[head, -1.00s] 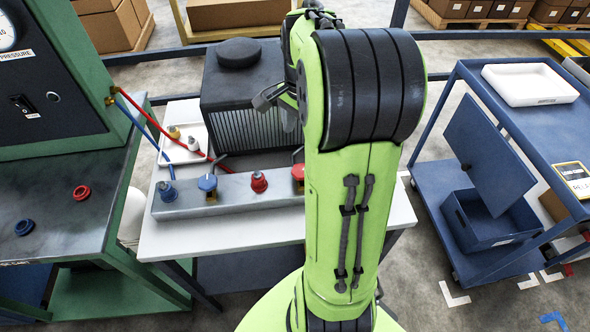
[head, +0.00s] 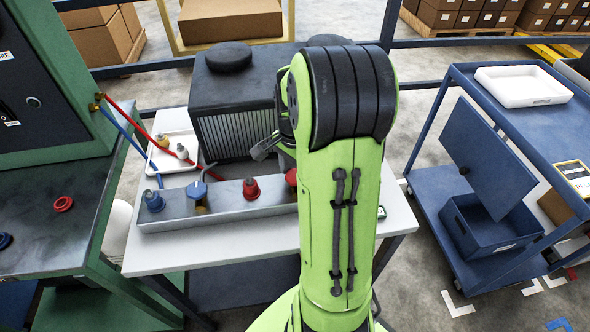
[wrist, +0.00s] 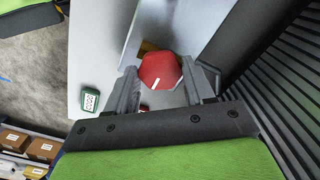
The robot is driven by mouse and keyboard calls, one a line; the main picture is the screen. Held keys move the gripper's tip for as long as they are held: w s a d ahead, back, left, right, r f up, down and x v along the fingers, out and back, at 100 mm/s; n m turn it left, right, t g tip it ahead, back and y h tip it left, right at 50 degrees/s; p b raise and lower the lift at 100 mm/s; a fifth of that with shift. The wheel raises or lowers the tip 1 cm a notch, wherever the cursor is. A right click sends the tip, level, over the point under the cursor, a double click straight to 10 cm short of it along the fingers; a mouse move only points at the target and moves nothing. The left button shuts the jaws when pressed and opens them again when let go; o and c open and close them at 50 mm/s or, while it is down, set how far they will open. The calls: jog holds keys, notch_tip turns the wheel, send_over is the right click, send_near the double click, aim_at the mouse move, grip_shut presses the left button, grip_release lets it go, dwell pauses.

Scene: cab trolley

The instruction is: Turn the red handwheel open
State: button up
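The red handwheel (head: 291,177) stands on the grey manifold block (head: 222,208), mostly hidden behind my arm in the head view. In the wrist view the red handwheel (wrist: 160,71) is a faceted red knob with a white mark, and it lies between my fingertips. My gripper (wrist: 161,78) is open, with one finger on each side of the wheel. Whether the fingers touch its rim is hard to tell. A blue handwheel (head: 197,189) is on the same block to the left.
Red and blue hoses run from the green console (head: 50,90). A small green device (wrist: 90,99) lies on the white tabletop. A blue trolley (head: 540,120) is at right.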

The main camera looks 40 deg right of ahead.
jog(key=c, duration=0.6)
jog(key=shift+o, duration=0.2)
jog(key=shift+n, duration=0.4)
jog(key=n+p, duration=0.1)
jog(key=n, duration=0.4)
jog(key=shift+n+p, duration=0.3)
jog(key=shift+p, duration=0.1)
jog(key=n+p, duration=0.1)
jog(key=n, duration=0.4)
jog(key=shift+s, duration=0.1)
jog(key=n, duration=0.6)
jog(key=shift+n, duration=0.4)
jog(key=o, duration=1)
